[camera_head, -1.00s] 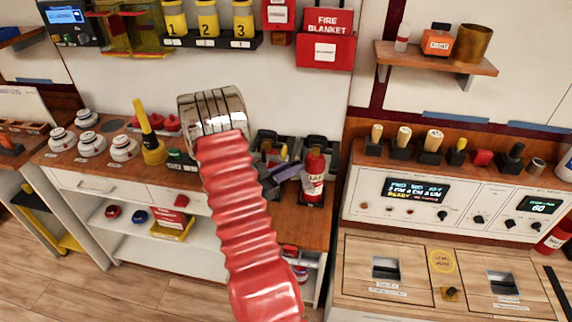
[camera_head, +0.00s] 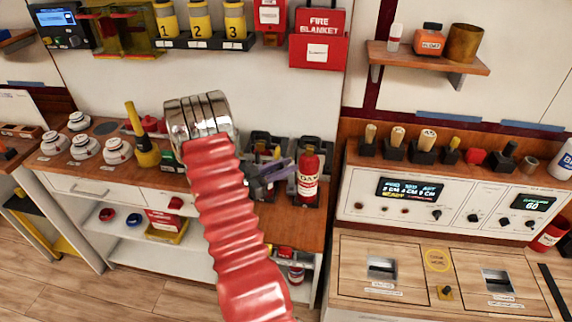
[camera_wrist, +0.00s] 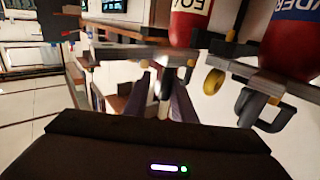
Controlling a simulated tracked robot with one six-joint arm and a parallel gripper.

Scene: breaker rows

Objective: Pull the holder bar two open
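Dark holders stand on the wooden counter. One (camera_head: 309,203) carries a red extinguisher (camera_head: 308,178), which also seems to show in the wrist view (camera_wrist: 190,22). In the wrist view a grey bar (camera_wrist: 128,50) with a small yellowish end crosses ahead of my fingers, below that extinguisher. I cannot read a number on it, so I cannot tell which is bar two. My gripper (camera_head: 285,168) is left of the extinguisher in the head view. In the wrist view its two purple-grey fingers (camera_wrist: 160,98) are apart, with nothing clearly held between them. My arm hides part of the counter.
A yellow-handled tool (camera_head: 142,140) and white round devices (camera_head: 86,147) stand left. A control console (camera_head: 440,205) stands right.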

